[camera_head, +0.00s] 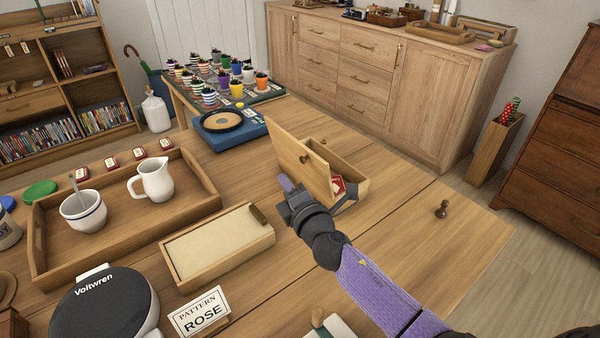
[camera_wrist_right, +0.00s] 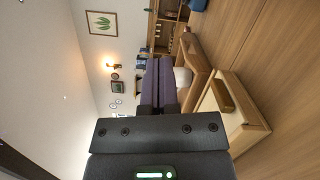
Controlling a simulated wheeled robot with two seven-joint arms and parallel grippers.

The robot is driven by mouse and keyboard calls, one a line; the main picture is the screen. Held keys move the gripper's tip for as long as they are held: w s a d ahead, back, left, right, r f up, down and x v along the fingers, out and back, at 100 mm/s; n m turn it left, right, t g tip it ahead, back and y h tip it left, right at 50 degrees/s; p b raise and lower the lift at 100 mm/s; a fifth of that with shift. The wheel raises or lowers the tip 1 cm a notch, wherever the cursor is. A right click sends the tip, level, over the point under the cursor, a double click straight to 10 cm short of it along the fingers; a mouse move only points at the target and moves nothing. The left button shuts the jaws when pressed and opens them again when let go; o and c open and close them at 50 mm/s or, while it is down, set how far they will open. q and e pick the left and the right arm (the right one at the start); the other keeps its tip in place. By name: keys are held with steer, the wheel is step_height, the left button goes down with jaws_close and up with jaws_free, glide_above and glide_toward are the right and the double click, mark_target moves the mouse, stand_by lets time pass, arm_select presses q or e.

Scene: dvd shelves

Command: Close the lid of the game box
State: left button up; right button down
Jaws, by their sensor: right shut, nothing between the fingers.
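The wooden game box (camera_head: 349,163) stands open on the table right of centre in the head view. Its hinged lid (camera_head: 296,158) stands up steeply on the left side, with a small dark knob on its inner face. A red and white item (camera_head: 338,186) shows at the near end of the box, partly behind my arm. My right gripper (camera_head: 286,183) is shut and empty, low beside the lid's near end; I cannot tell if it touches. In the right wrist view its purple fingers (camera_wrist_right: 162,84) are together. My left gripper is out of view.
A flat box with a cream top (camera_head: 215,243) and a tray with a jug and cup (camera_head: 200,203) lie to the left. A blue turntable-like device (camera_head: 222,123) stands behind. A small brown knob-like piece (camera_head: 442,209) is on the right, with bare table around it.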

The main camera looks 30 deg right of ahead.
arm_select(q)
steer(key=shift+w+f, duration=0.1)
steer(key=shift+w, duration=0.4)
arm_select(e)
steer(key=d, duration=0.2)
steer(key=w+d+r, duration=0.1)
steer(key=shift+d, duration=0.4)
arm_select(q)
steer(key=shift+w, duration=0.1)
arm_select(e)
steer(key=shift+d+r, duration=0.1)
